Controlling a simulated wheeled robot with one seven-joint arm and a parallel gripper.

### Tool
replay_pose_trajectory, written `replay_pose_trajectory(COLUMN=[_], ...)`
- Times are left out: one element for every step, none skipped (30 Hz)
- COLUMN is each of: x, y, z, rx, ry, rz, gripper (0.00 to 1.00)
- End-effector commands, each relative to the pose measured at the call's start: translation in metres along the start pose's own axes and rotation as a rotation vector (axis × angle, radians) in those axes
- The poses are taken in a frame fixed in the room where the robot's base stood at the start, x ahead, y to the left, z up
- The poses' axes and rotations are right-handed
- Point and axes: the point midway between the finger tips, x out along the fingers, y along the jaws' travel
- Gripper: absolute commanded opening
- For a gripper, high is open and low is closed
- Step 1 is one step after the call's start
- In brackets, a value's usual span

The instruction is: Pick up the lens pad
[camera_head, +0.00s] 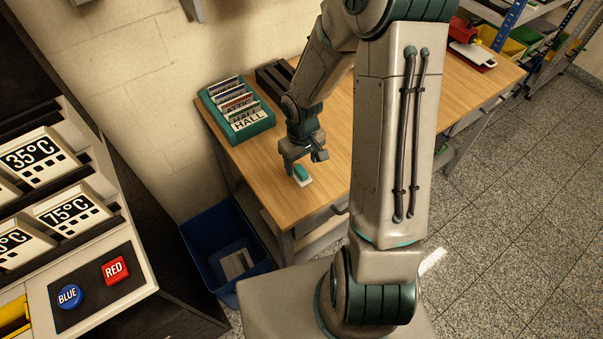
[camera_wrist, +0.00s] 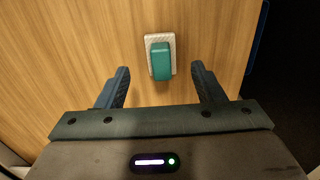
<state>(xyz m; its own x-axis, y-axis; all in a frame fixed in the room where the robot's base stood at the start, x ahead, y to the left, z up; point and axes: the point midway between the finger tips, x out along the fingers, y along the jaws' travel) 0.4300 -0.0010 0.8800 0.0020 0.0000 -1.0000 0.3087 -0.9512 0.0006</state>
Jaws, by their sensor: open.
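The lens pad (camera_head: 301,174) looks like a small teal block on a white base and lies on the wooden table near its front edge. In the wrist view the lens pad (camera_wrist: 160,62) lies ahead of my fingertips, roughly centred between them. My gripper (camera_head: 304,156) is open and empty, just above and behind the pad in the head view. Its two dark fingers (camera_wrist: 160,80) stand apart on either side in the wrist view. My fingers do not appear to touch the pad.
A teal card box (camera_head: 262,127) with labelled cards stands at the table's left, a dark tray (camera_head: 272,78) behind it. A blue bin (camera_head: 205,235) is on the floor below the edge. Bare tabletop (camera_head: 250,160) lies left of the pad. A panel with red and blue buttons (camera_head: 116,269) stands left.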

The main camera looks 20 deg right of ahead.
Motion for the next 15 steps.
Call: replay_pose_trajectory(x=[0.007, 0.012, 0.018, 0.022, 0.026, 0.032, 0.034, 0.037, 0.040, 0.042, 0.043, 0.043, 0.044, 0.044, 0.044], y=[-0.002, -0.002, -0.002, -0.003, -0.003, -0.002, -0.002, -0.002, -0.002, -0.002, -0.002, -0.002, -0.002, -0.002, -0.002], z=[0.002, 0.003, 0.004, 0.004, 0.005, 0.004, 0.004, 0.004, 0.004, 0.004, 0.004, 0.004, 0.004, 0.004, 0.003], rx=[-0.002, -0.002, -0.002, -0.003, -0.002, -0.001, -0.001, -0.001, -0.001, -0.001, -0.001, -0.001, 0.000, 0.000, 0.000], ry=[-0.006, -0.005, -0.006, -0.006, -0.005, -0.005, -0.004, -0.003, -0.003, -0.003, -0.002, -0.001, -0.001, 0.000, 0.000], rz=[-0.003, -0.002, -0.002, -0.003, -0.003, -0.002, -0.002, -0.002, -0.002, -0.002, -0.001, -0.001, -0.001, -0.001, -0.001], gripper=[0.62, 0.62, 0.62, 0.62, 0.62, 0.62, 0.62, 0.62, 0.62, 0.62, 0.62, 0.62, 0.62, 0.62, 0.62])
